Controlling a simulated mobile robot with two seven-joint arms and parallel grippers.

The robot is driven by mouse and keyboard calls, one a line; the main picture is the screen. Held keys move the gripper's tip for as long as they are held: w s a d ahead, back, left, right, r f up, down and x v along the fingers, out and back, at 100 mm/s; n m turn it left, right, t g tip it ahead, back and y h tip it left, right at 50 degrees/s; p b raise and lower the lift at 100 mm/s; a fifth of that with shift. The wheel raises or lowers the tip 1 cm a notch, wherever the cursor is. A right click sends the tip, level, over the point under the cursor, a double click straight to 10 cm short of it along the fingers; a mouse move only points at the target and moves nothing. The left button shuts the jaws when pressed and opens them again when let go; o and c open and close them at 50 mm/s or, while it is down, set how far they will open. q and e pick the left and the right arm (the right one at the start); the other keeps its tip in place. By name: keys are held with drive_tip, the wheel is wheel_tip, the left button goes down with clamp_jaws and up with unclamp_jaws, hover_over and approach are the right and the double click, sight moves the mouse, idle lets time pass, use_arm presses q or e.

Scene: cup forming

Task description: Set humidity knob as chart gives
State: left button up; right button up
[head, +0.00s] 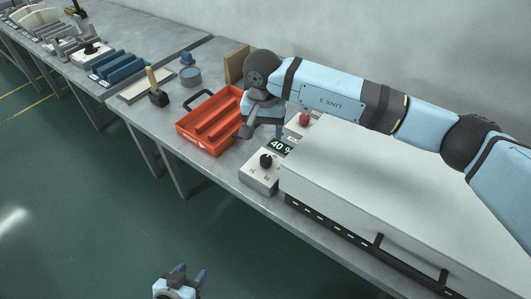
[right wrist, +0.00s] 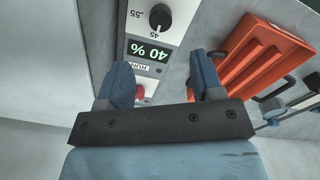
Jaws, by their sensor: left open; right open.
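The humidity knob (head: 266,161) is a black dial on a white control box (head: 258,176) at the front edge of the bench. The display (head: 282,147) on the box reads 40 %. The right wrist view shows the knob (right wrist: 160,17) upside down, with scale marks such as 45 beside it, and the display (right wrist: 148,52). My right gripper (head: 261,132) is open and empty, above the bench between the orange tray and the box, apart from the knob. My left gripper (head: 180,283) is open and empty, low in front of the bench. I cannot make out a chart.
A red button (head: 305,119) sits behind the display. A large white lidded machine (head: 400,190) with black handles fills the bench right of the box. An orange tray (head: 211,121) stands to the left. A brown board (head: 237,64) leans at the wall.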

sight(266, 158)
wheel_tip(266, 158, down, 11)
drive_tip(key=shift+d+r, duration=0.1)
drive_tip(key=shift+r, duration=0.1)
drive_tip(key=c, duration=0.9)
